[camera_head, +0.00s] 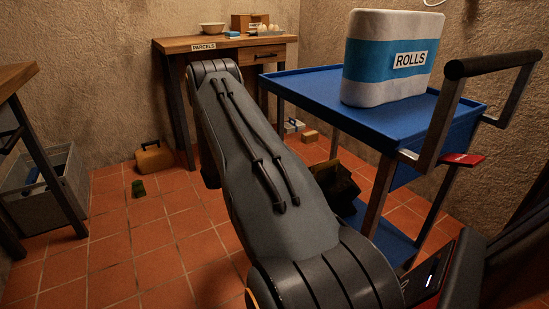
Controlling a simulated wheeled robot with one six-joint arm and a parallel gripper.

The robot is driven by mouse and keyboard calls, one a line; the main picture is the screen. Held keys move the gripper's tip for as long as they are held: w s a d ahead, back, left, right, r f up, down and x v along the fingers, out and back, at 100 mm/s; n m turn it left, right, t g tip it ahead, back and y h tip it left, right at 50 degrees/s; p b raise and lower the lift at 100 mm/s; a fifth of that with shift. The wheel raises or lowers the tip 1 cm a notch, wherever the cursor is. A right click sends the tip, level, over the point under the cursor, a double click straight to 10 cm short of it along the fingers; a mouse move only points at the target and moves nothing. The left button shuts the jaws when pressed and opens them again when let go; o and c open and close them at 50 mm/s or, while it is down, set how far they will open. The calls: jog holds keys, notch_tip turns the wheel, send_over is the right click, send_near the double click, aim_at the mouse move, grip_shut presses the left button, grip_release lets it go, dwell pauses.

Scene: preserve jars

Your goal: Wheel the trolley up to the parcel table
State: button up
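The blue trolley (310,92) stands on the right, with its black push handle (490,64) at its near right end. A large white and blue pack labelled ROLLS (372,88) rests on its top tray. The wooden parcel table (228,40), with a PARCELS label on its edge, stands against the back wall, beyond the trolley's far end. My arm crosses the middle of the view and hides part of the table and of the trolley's lower part. My gripper is not in view.
A grey crate (72,180) stands by a table (12,80) at the left. Small boxes (309,136) lie near the trolley's far end. Floor at the lower left is clear.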

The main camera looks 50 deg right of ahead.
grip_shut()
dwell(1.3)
